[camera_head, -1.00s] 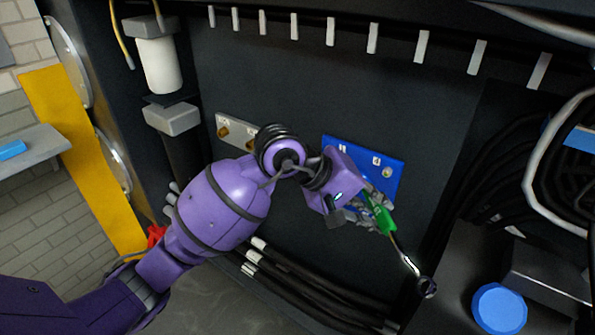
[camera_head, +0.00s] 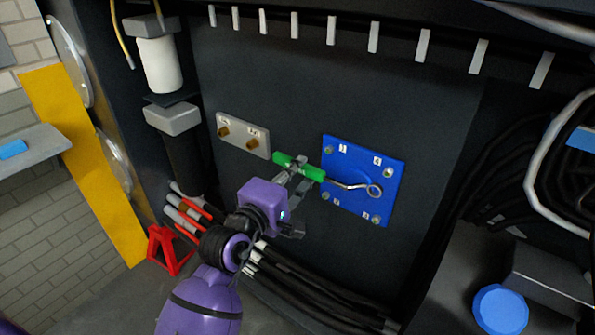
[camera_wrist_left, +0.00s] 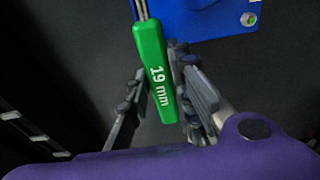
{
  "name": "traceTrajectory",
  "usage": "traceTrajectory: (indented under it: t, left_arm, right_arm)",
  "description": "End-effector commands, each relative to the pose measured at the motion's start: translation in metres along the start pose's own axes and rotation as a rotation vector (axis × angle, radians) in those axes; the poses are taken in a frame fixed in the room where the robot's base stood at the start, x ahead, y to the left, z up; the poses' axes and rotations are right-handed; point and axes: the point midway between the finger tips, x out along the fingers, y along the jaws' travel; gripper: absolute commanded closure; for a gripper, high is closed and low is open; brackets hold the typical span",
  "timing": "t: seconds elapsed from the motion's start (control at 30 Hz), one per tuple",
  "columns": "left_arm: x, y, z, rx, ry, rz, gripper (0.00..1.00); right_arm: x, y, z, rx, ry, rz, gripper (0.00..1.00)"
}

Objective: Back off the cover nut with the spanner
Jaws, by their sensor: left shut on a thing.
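My left gripper (camera_head: 298,174) is shut on the green handle of the spanner (camera_head: 283,161). In the left wrist view the handle (camera_wrist_left: 156,75) reads "19 mm" and lies between the fingers (camera_wrist_left: 160,92). The spanner's shaft points right, and its ring end (camera_head: 375,191) shows in front of the right part of the blue cover plate (camera_head: 350,165); I cannot tell whether it touches. The cover has a nut near each corner: upper left (camera_head: 328,149), upper right (camera_head: 388,172), lower left (camera_head: 325,196) and lower right (camera_head: 376,220). The ring is on none of them.
A grey plate (camera_head: 233,130) with two brass fittings is left of the cover. Black hoses (camera_head: 310,285) run below, and a red stand (camera_head: 165,250) is at lower left. A blue round cap (camera_head: 499,309) is at lower right. The dark panel above the cover is clear.

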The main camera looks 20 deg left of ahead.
Motion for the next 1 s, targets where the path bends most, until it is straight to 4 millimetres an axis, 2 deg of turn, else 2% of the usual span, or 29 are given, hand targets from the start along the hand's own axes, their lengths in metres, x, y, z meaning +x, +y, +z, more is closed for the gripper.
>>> traceTrajectory:
  t: [0.17, 0.6, 1.0]
  left_arm:
    - [-0.001, 0.004, -0.001, 0.001, 0.0, 0.0, 1.0]
    - [0.048, 0.001, 0.005, -0.001, -0.002, -0.003, 1.0]
    - [0.045, 0.003, 0.005, 0.0, -0.001, -0.002, 1.0]
  right_arm:
    - [-0.004, 0.001, -0.002, 0.002, 0.001, 0.002, 0.6]
    - [-0.005, 0.002, 0.006, -0.001, -0.013, 0.002, 0.6]
    - [-0.002, 0.0, -0.006, -0.004, 0.007, -0.002, 0.6]
